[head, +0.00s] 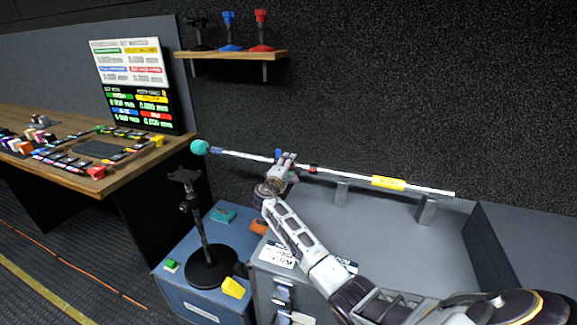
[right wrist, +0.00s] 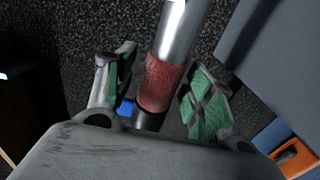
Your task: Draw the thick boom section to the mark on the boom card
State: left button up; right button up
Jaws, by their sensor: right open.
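The boom (head: 345,178) is a thin silvery pole lying across two grey supports, with a teal ball (head: 200,147) at its left end. It carries blue (head: 216,150), red (head: 312,169) and yellow (head: 388,183) collars. My right gripper (head: 284,163) is at the pole, just left of the red collar in the head view. In the right wrist view the gripper (right wrist: 160,95) is open, its green pads on either side of the red collar (right wrist: 163,82), with visible gaps. A white card with print (head: 282,255) is on the grey case; its markings are too small to read. My left gripper is not seen.
The grey case top (head: 390,240) has two upright supports (head: 342,190) (head: 427,208). A black stand (head: 205,240) rises from a blue case (head: 190,300) at left. A wooden desk (head: 130,170) with controls, a display (head: 138,108) and a shelf (head: 230,53) are further back.

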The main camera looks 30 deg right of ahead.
jog(key=v, duration=1.1)
jog(key=shift+s+a, duration=0.2)
jog(key=shift+s, duration=0.05)
jog(key=shift+f, duration=0.1)
dwell(0.4)
